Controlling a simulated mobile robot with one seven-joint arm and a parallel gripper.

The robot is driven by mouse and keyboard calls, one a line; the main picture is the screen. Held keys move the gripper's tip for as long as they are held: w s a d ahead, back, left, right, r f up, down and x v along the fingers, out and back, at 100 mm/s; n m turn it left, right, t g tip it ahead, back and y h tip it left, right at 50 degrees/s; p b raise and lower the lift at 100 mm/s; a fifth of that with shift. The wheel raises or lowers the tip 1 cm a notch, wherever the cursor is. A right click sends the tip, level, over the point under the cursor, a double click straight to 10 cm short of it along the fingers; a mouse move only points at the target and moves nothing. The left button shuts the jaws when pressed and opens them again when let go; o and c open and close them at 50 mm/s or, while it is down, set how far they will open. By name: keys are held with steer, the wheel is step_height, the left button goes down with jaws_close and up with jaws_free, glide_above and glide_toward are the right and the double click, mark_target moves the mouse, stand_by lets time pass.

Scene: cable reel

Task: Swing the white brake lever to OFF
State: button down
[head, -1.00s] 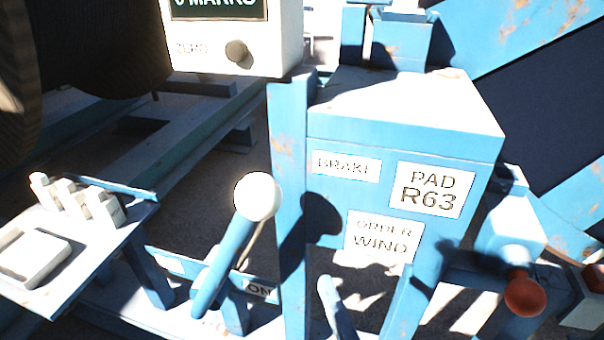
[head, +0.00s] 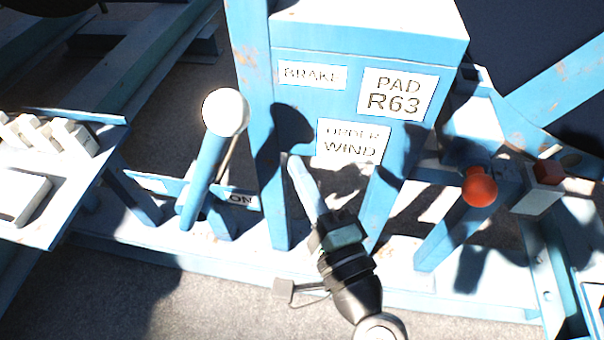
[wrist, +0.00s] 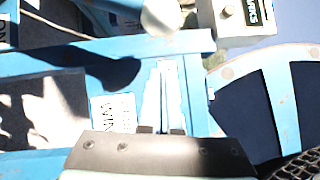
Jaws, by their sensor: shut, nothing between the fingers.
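The brake lever is a blue bar with a white ball knob (head: 225,112), standing left of the blue post in the head view. It leans slightly, its lower end by a blue crossbar with an ON label (head: 241,199). The white knob also shows in the wrist view (wrist: 161,16), at the top and beyond the fingers. My gripper (head: 293,163) is to the right of the lever and lower than its knob, apart from it. Its pale fingers are shut together and empty, pointing up in the head view. In the wrist view the shut fingers (wrist: 167,68) point up the picture. No OFF label is readable.
The blue post (head: 257,120) stands between lever and gripper. A blue box with a BRAKE label (head: 312,75) is behind. A red knob (head: 479,187) and red button (head: 549,172) are at right. A side shelf (head: 50,215) with pale blocks is at left.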

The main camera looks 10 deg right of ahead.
steer(key=w+a+r+p, duration=0.1)
steer(key=w+a+p, duration=0.1)
steer(key=w+a, duration=0.3)
steer(key=w, duration=0.2)
steer(key=shift+w+r+p, duration=0.2)
steer(key=shift+w+p, duration=0.1)
steer(key=shift+r, duration=0.15)
